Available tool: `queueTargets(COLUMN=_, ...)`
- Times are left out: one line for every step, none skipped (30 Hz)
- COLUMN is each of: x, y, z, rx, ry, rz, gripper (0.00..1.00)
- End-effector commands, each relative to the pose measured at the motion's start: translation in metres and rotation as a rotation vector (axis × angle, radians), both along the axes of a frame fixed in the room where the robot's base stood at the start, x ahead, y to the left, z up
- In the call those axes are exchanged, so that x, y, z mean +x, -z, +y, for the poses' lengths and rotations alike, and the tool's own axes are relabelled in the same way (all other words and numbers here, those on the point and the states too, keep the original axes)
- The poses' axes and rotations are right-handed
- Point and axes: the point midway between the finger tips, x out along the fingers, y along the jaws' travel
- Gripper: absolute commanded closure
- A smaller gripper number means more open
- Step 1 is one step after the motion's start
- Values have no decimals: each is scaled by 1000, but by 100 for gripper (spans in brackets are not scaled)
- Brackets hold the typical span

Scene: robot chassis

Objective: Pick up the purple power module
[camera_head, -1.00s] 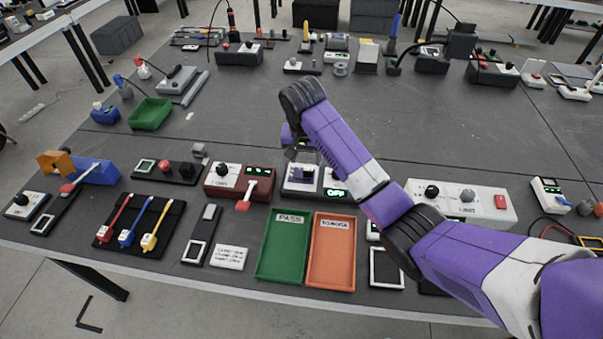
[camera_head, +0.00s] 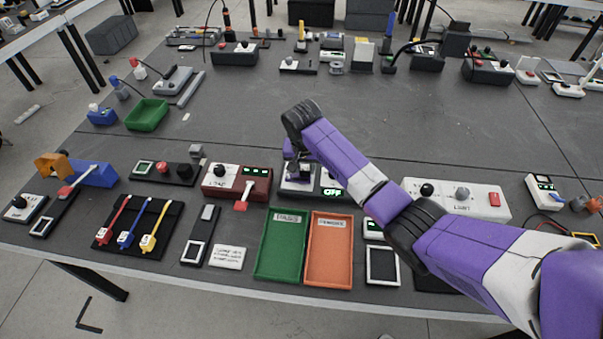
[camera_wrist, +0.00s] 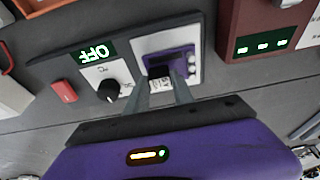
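The purple power module (camera_wrist: 176,60) sits in a white-framed socket on the dark device (camera_wrist: 212,75) in the wrist view. A dark block with a pale label stands at its near edge. My gripper (camera_wrist: 162,84) is directly over the module, its two grey fingers apart on either side of that block. I cannot tell whether they touch it. In the head view my gripper (camera_head: 298,172) is low over the device with the green OFF display (camera_head: 332,191), and it mostly hides the module.
A dark red device (camera_head: 237,183) with a red lever stands close on the left, and a white device (camera_head: 457,199) on the right. A green tray (camera_head: 281,246) and an orange tray (camera_head: 330,250) lie in front.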

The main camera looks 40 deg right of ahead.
Motion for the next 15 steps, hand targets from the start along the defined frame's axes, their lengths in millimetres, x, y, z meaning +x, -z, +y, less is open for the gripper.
queueTargets(x=0, y=0, z=0, rx=0, ry=0, rz=0, gripper=89)
queueTargets(x=0, y=0, z=0, rx=0, ry=0, rz=0, gripper=94)
queueTargets(x=0, y=0, z=0, rx=0, ry=0, rz=0, gripper=100)
queueTargets(x=0, y=0, z=0, rx=0, ry=0, rz=0, gripper=100)
queueTargets(x=0, y=0, z=0, rx=0, ry=0, rz=0, gripper=100)
queueTargets(x=0, y=0, z=0, rx=0, ry=0, rz=0, gripper=100)
queueTargets(x=0, y=0, z=0, rx=0, ry=0, rz=0, gripper=100)
queueTargets(x=0, y=0, z=0, rx=0, ry=0, rz=0, gripper=100)
queueTargets(x=0, y=0, z=0, rx=0, ry=0, rz=0, gripper=100)
queueTargets(x=0, y=0, z=0, rx=0, ry=0, rz=0, gripper=100)
queueTargets(x=0, y=0, z=0, rx=0, ry=0, rz=0, gripper=100)
queueTargets(x=0, y=-1, z=0, rx=0, ry=0, rz=0, gripper=100)
queueTargets(x=0, y=-2, z=0, rx=0, ry=0, rz=0, gripper=100)
queueTargets(x=0, y=-3, z=0, rx=0, ry=0, rz=0, gripper=100)
queueTargets(x=0, y=-4, z=0, rx=0, ry=0, rz=0, gripper=100)
